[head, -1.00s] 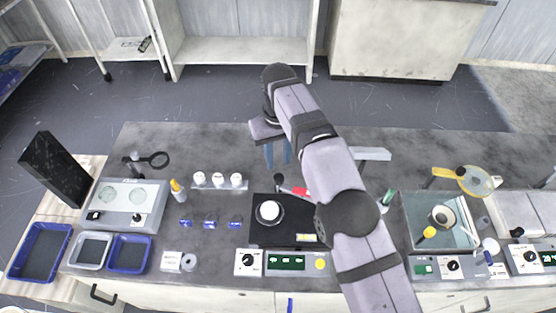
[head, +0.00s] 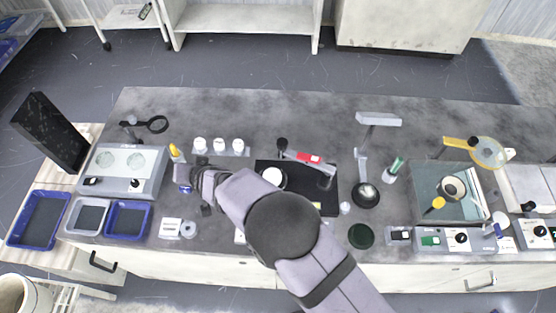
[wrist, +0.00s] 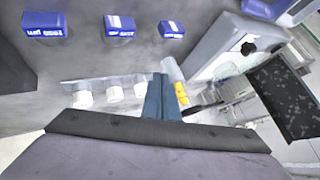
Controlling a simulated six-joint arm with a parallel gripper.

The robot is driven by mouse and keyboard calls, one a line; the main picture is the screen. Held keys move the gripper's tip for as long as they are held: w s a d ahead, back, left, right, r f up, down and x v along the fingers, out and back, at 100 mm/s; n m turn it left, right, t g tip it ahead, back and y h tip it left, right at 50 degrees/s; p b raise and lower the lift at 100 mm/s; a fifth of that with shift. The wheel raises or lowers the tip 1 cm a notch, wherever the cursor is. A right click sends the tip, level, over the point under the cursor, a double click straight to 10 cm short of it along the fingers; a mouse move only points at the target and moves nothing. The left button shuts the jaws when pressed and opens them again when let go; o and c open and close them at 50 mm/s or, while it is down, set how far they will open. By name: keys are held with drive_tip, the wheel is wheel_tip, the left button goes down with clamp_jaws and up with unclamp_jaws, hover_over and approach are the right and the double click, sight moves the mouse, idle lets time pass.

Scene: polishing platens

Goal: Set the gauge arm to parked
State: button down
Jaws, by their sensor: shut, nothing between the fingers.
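What looks like the gauge arm (head: 303,157) is a grey bar with a red label. It runs from a black knob (head: 282,144) to a dark cylinder (head: 325,182), along the back right of a black plate (head: 328,203) that bears a white disc (head: 272,177). My gripper shows in the wrist view with its two blue-grey fingers (wrist: 161,98) together and empty. In the head view it is left of the plate, near the white jars (head: 219,145), well apart from the bar; my wrist hides most of it.
A grey two-disc machine (head: 118,172) stands left. A stand with a black round base (head: 366,195) is right of the plate.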

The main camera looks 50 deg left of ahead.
drive_tip(key=d+f+t, duration=0.1)
drive_tip(key=d, duration=0.1)
drive_tip(key=d+f+m+t+b, duration=0.1)
drive_tip(key=d, duration=0.1)
drive_tip(key=w+d+m+t, duration=0.1)
drive_tip(key=d, duration=0.1)
drive_tip(key=shift+f+t+y, duration=0.4)
drive_tip(key=w+d+t, duration=0.1)
drive_tip(key=d, duration=0.1)
drive_tip(key=w+d+t+b, duration=0.1)
drive_tip(key=d, duration=0.2)
drive_tip(key=w+d+r+m+t, duration=0.1)
drive_tip(key=d+t, duration=0.1)
drive_tip(key=d, duration=0.1)
drive_tip(key=w+d+r+t+b, duration=0.1)
drive_tip(key=w+d+r+t, duration=0.15)
drive_tip(key=d, duration=0.35)
drive_tip(key=t+y, duration=0.1)
drive_tip(key=t, duration=0.2)
approach(281, 148)
drive_tip(key=p+x, duration=0.3)
drive_tip(key=x, duration=0.1)
drive_tip(key=shift+w+a+r, duration=0.15)
drive_tip(key=shift+w, duration=0.1)
drive_tip(key=shift+p+x, duration=0.3)
drive_tip(key=shift+x, duration=0.6)
drive_tip(key=shift+a+t, duration=0.2)
drive_tip(key=shift+t, duration=0.05)
